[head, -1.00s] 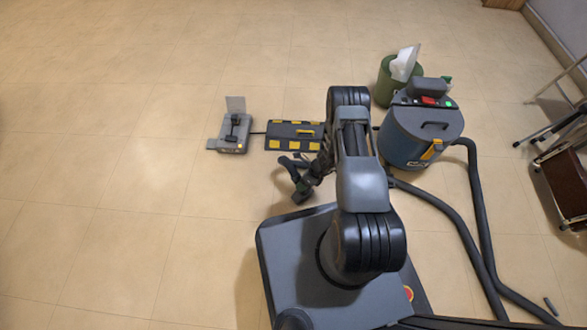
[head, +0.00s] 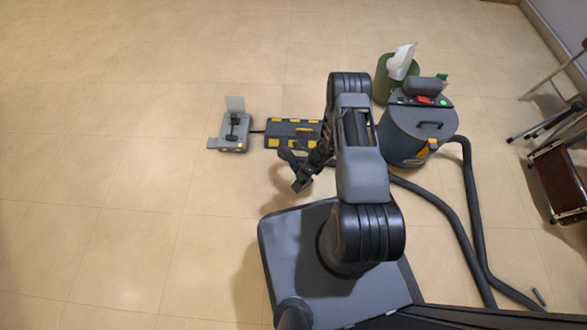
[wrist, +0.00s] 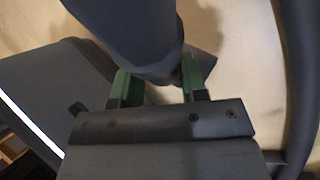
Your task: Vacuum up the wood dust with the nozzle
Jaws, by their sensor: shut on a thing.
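My gripper (head: 302,180) hangs low over the floor, just in front of my base in the head view. In the wrist view, its two green fingers (wrist: 160,80) are shut on a dark grey tube-shaped piece, which looks like the nozzle (wrist: 135,35). The nozzle's far end is out of sight or unclear. The blue-grey vacuum (head: 416,140) stands to the right of my arm, with a green light on top. Its dark hose (head: 470,205) runs from its side across the floor at right. I cannot make out any wood dust on the floor.
A dark panel with yellow patches (head: 285,141) lies beyond my gripper, cabled to a small grey device (head: 233,146) at left. A green bin (head: 383,85) with white paper stands behind the vacuum. Chairs (head: 556,170) are at far right. The left floor (head: 110,150) is clear.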

